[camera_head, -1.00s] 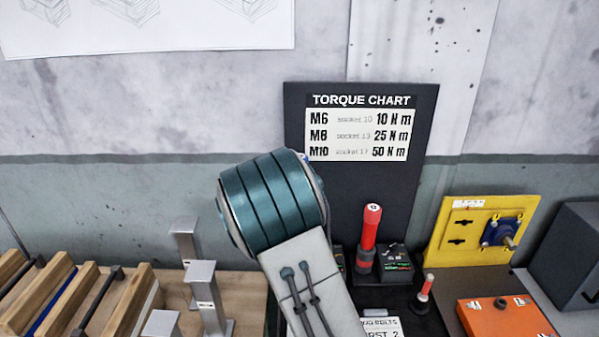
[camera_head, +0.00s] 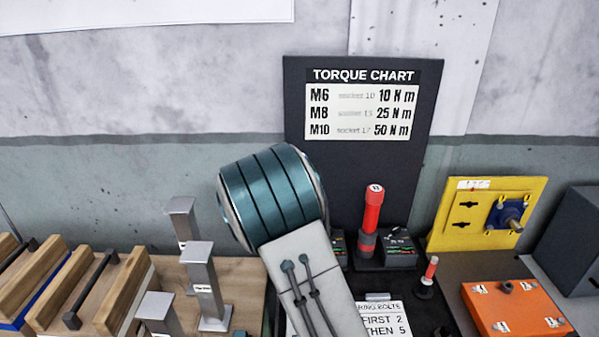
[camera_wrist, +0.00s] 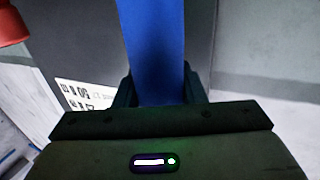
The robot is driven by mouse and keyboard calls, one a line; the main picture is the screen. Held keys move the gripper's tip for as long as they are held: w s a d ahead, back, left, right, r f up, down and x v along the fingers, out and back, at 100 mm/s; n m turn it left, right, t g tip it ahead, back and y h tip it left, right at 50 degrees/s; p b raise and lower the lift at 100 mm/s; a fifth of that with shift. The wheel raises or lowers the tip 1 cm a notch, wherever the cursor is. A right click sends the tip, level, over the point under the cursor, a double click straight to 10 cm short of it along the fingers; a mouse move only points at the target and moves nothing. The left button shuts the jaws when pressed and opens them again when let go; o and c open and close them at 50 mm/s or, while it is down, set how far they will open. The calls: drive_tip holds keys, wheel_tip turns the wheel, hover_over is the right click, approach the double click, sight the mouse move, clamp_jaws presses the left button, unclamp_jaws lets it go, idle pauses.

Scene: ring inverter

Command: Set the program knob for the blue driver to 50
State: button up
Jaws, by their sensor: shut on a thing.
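In the wrist view my gripper (camera_wrist: 160,98) is shut on the blue driver (camera_wrist: 150,45), whose smooth blue body runs up out of the frame between the fingers. In the head view my arm hides the gripper and the blue driver. A red driver (camera_head: 372,212) stands upright at the back of the dark bench. Beside it is a small black box (camera_head: 399,248) with a tiny display. Another such box (camera_head: 338,246) is partly hidden behind my arm. No program knob or its setting can be made out.
A torque chart (camera_head: 360,160) stands behind. To the right are a yellow panel (camera_head: 452,238) with a blue fitting, an orange box (camera_head: 518,310) and a dark grey box (camera_head: 575,240). Metal posts (camera_head: 205,280) and wooden racks (camera_head: 110,285) are left. A bolt-order card (camera_head: 380,320) lies in front.

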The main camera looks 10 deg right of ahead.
drive_tip(key=shift+f+b, duration=3.9)
drive_tip(key=shift+f, duration=1.25)
drive_tip(key=o, duration=1.2)
